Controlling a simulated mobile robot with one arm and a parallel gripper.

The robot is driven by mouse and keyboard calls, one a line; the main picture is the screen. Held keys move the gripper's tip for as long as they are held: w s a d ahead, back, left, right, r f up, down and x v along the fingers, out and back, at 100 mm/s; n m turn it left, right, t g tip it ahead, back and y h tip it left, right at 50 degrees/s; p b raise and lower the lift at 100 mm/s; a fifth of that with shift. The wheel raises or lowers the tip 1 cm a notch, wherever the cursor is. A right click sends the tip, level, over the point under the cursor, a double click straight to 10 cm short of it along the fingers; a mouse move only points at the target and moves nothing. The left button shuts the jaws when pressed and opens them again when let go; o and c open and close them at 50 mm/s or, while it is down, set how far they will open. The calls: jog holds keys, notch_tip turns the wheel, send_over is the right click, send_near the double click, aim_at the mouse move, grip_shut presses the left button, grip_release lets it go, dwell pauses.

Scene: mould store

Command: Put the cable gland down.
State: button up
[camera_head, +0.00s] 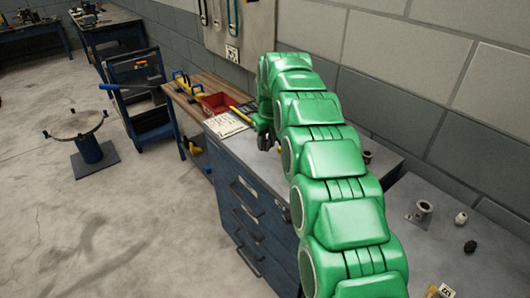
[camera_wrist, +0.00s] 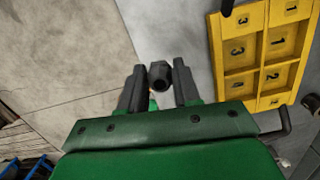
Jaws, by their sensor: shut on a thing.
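The cable gland (camera_wrist: 159,74) is a small dark piece with a round hole facing the wrist camera. It sits between the two dark fingers of my gripper (camera_wrist: 158,67), which is shut on it. In the head view my gripper (camera_head: 264,134) is above the blue drawer cabinet (camera_head: 246,208), mostly hidden by my green arm, and the held gland cannot be made out there. In the wrist view a yellow tray (camera_wrist: 257,89) with numbered compartments lies to the right of my gripper, apart from the gland.
A red bin (camera_head: 219,102) and a printed sheet (camera_head: 226,125) lie beyond my gripper. On the grey top at right stand a flanged metal part (camera_head: 421,212), a white fitting (camera_head: 461,218) and a black one (camera_head: 470,247). A blue cart (camera_head: 140,97) and round stand (camera_head: 88,150) are at left.

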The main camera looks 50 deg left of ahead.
aim_at(264, 160)
jog(key=shift+w+a+f, duration=0.25)
jog(key=shift+a+f, duration=0.2)
jog(key=shift+f, duration=0.2)
jog(key=shift+w+a+f, duration=0.25)
jog(key=shift+a+f, duration=0.25)
jog(key=shift+f, duration=0.15)
jog(key=shift+w+a+f, duration=0.25)
jog(key=shift+a+f, duration=0.2)
jog(key=shift+f, duration=0.2)
jog(key=shift+w+a+f, duration=0.1)
jog(key=shift+a+f, duration=0.05)
jog(key=shift+f, duration=0.1)
jog(key=shift+f, duration=1.5)
jog(key=shift+f, duration=0.1)
jog(key=o, duration=1)
notch_tip(264, 160, up, 12)
jog(key=d, duration=0.1)
jog(key=shift+d, duration=0.25)
